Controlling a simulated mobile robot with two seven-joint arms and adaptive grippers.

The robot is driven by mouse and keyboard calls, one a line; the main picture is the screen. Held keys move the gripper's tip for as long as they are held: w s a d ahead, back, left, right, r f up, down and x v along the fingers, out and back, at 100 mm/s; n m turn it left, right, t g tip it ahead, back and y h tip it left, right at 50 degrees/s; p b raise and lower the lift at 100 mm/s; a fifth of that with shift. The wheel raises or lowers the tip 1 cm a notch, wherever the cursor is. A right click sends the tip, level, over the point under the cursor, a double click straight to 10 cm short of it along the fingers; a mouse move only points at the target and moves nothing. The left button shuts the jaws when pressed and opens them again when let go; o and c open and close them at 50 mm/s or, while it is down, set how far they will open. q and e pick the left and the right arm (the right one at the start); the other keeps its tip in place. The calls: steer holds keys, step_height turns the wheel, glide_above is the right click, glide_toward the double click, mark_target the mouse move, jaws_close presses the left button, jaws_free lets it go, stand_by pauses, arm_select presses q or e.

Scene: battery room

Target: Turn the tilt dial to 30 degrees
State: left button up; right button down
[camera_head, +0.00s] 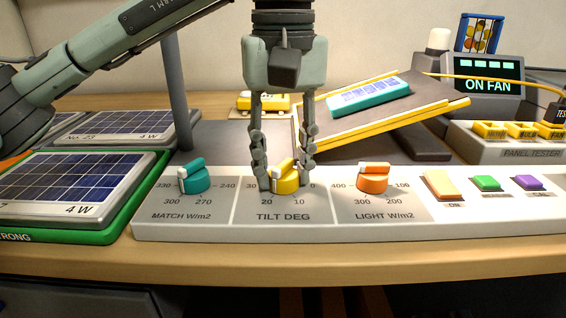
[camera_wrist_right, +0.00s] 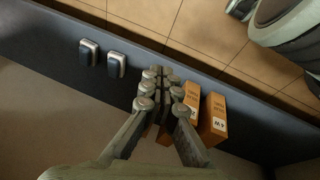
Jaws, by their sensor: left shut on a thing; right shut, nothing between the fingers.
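The yellow tilt dial (camera_head: 286,181) sits in the middle section of the pale console, above the label TILT DEG. Its printed scale runs from 30 at the left through 20 and 10 to 0 at the right. A white mark shows on the knob's left side, but the fingers partly hide the scale and I cannot read the exact setting. My left gripper (camera_head: 281,178) points down and is shut on the dial, one finger at each side. My right gripper (camera_wrist_right: 160,88) shows in the right wrist view, shut and empty.
A teal dial (camera_head: 194,181) and an orange dial (camera_head: 372,180) flank the tilt dial closely. Behind is a sloping yellow-edged board (camera_head: 385,113) with a teal panel (camera_head: 369,95). Coloured buttons (camera_head: 487,183) are at right. Orange boxes (camera_wrist_right: 212,122) stand beside my right gripper.

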mark_target(283, 164)
arm_select(q)
steer(key=m, duration=0.5)
steer(key=shift+m, duration=0.3)
steer(key=m, duration=0.5)
steer(key=shift+m, duration=0.4)
steer(key=o, duration=1.2)
steer(key=shift+c, duration=0.2)
step_height(283, 164, up, 12)
